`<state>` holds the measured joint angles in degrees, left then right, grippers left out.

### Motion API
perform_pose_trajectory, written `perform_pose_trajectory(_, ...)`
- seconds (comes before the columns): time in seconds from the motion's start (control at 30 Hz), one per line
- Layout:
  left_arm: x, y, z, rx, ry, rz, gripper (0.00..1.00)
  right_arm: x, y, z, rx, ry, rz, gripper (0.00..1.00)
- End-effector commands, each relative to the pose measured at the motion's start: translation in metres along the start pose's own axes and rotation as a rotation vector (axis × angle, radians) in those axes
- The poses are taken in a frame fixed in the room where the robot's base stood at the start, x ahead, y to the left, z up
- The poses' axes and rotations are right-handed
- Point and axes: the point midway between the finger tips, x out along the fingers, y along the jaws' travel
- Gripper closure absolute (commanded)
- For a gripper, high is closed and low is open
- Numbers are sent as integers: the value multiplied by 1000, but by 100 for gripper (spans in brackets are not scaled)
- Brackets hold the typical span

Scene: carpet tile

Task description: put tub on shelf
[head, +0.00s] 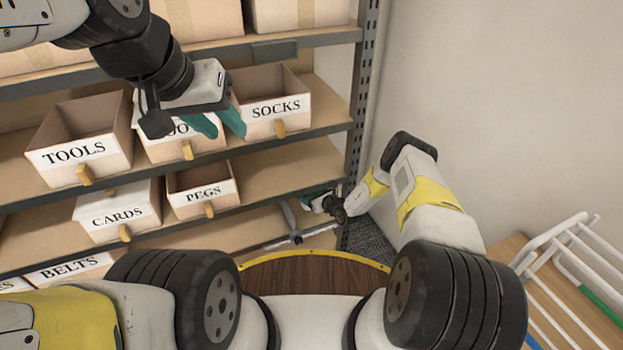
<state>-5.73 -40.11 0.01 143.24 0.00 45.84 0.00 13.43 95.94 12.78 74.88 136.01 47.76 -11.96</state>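Several open cardboard tubs with white labelled fronts and wooden pulls stand on the shelf unit. TOOLS (78,152) and SOCKS (275,107) flank a partly covered tub (185,149) on the middle shelf (320,115). CARDS (117,217) and PEGS (203,197) stand on the shelf below. My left gripper (217,124), with teal fingers spread apart, hangs in front of the partly covered tub and hides most of its label. I see nothing between its fingers. My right gripper (318,199) is low by the shelf's right upright, small and partly hidden. Which tub the task means is unclear.
The lower shelf has a bare stretch (290,180) right of PEGS. A BELTS tub (70,268) sits lower left. Closed boxes (205,15) fill the top shelf. The grey upright (362,90) and wall (500,90) bound the right. A white rack (570,262) stands lower right.

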Motion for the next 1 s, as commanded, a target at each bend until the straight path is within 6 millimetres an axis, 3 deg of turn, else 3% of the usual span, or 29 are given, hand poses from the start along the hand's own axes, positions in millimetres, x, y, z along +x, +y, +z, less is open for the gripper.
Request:
perform_pose_trajectory(0.03, 0, 0, 0, 0, 0, 0, 64, 2, 1, -13, 1, 6, 0, 97)
perform_pose_trajectory(0.13, 0, 0, 0, 0, 0, 0, 64, 6, 1, -25, 0, 5, 0, 97)
perform_pose_trajectory(0.57, 0, 0, 0, 0, 0, 0, 64, 9, 0, -31, 0, 4, -1, 97)
perform_pose_trajectory(0.6, 0, 0, 0, 0, 0, 0, 64, 9, 0, -33, 1, 7, 0, 25)
perform_pose_trajectory(0.7, 0, 0, 0, 0, 0, 0, 64, 9, 0, -33, 1, 7, 0, 5)
perform_pose_trajectory(1.0, 0, 0, 0, 0, 0, 0, 64, 9, 0, -32, 1, 7, 0, 5)
